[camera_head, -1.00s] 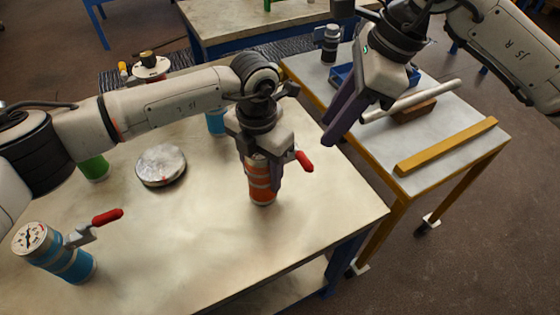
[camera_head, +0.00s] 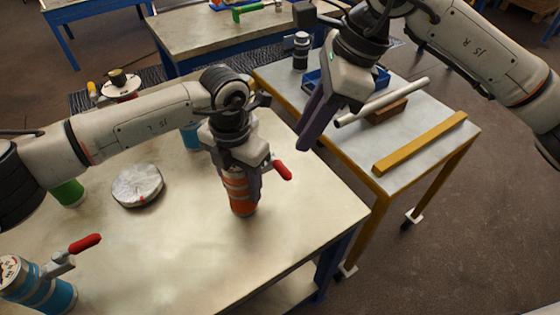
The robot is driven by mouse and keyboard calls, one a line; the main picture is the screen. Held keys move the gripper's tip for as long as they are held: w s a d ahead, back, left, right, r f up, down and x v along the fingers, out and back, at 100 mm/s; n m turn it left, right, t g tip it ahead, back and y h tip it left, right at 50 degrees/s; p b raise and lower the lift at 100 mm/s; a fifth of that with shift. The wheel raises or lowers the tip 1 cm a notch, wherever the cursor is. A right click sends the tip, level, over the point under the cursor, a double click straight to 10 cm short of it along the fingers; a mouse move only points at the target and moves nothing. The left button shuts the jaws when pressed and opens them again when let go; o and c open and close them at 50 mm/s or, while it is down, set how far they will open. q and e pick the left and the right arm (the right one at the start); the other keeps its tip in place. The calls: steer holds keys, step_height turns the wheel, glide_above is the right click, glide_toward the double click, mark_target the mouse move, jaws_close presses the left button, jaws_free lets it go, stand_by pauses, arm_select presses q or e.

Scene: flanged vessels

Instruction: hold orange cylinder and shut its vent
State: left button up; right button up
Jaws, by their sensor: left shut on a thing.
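The orange cylinder (camera_head: 241,198) stands upright on the pale worktable, banded with grey. My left gripper (camera_head: 240,185) comes down over it from above and is shut on its upper part, hiding its top. A red vent handle (camera_head: 282,170) sticks out to the right of the cylinder, sloping slightly down. Its pivot is hidden behind the gripper. My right gripper (camera_head: 304,140) hangs in the air to the right of and above the handle, apart from it. Its two purple fingers look spread and empty, though they partly overlap in this view.
A blue cylinder (camera_head: 42,290) with a gauge and red handle (camera_head: 85,243) stands front left. A round metal disc (camera_head: 137,185), green cylinder (camera_head: 68,193) and another blue cylinder (camera_head: 190,137) are on the worktable (camera_head: 175,240). A side table (camera_head: 350,150) holds a yellow bar (camera_head: 420,143) and pipe (camera_head: 383,101).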

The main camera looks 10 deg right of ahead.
mark_target(285, 167)
steer(key=a+f+m, duration=0.1)
steer(key=f+m, duration=0.2)
steer(key=m, duration=0.1)
steer(key=a+f+m+t, duration=0.1)
steer(key=f+m, duration=0.2)
steer(key=a+f+m+t, duration=0.1)
steer(key=f+m, duration=0.2)
steer(key=m, duration=0.1)
steer(key=shift+w+m+y, duration=0.15)
steer(key=shift+m+y, duration=0.15)
stand_by(0.4)
jaws_close()
